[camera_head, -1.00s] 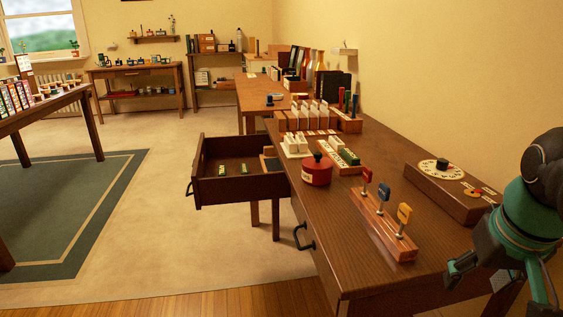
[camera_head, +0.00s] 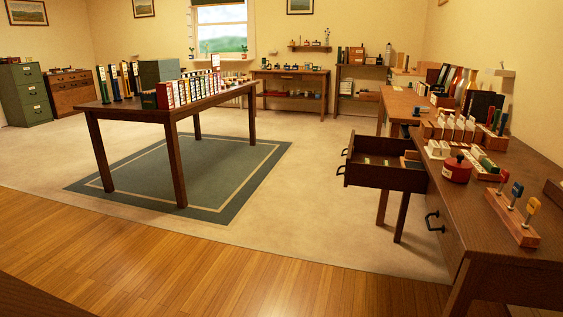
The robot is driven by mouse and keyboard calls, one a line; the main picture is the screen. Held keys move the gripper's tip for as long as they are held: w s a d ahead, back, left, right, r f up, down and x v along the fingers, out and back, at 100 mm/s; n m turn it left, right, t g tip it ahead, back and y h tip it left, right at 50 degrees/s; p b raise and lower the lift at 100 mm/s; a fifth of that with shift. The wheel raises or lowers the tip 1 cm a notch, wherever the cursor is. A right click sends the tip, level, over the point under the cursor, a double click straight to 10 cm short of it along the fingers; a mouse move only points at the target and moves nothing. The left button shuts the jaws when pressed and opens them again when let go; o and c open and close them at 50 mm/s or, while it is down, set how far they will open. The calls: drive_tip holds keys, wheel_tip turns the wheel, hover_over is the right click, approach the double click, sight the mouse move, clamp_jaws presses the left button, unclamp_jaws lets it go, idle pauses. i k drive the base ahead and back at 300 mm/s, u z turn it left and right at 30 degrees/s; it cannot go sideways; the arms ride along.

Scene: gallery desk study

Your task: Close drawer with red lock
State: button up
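A dark wooden drawer (camera_head: 385,178) is pulled out from the left side of the long desk (camera_head: 500,235) on the right. Two dark handles show at its front, and a few small green and pale items lie inside. A closed drawer front with a black handle (camera_head: 434,221) sits nearer on the same desk side. No red lock can be made out on either drawer. A red round object with a black knob (camera_head: 457,170) stands on the desktop. A wooden block holds red, blue and yellow-headed keys (camera_head: 514,210). My gripper is out of view.
A dark table with books (camera_head: 160,110) stands on a green rug (camera_head: 225,165) to the left. Open wood floor (camera_head: 210,265) lies in front. A brown wooden edge (camera_head: 40,300) crosses the lower left corner. Shelves and a side table (camera_head: 290,75) line the back wall.

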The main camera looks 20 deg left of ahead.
sight(396, 178)
drive_tip(key=u, duration=0.95)
drive_tip(key=i, duration=1.95)
drive_tip(key=z, duration=0.8)
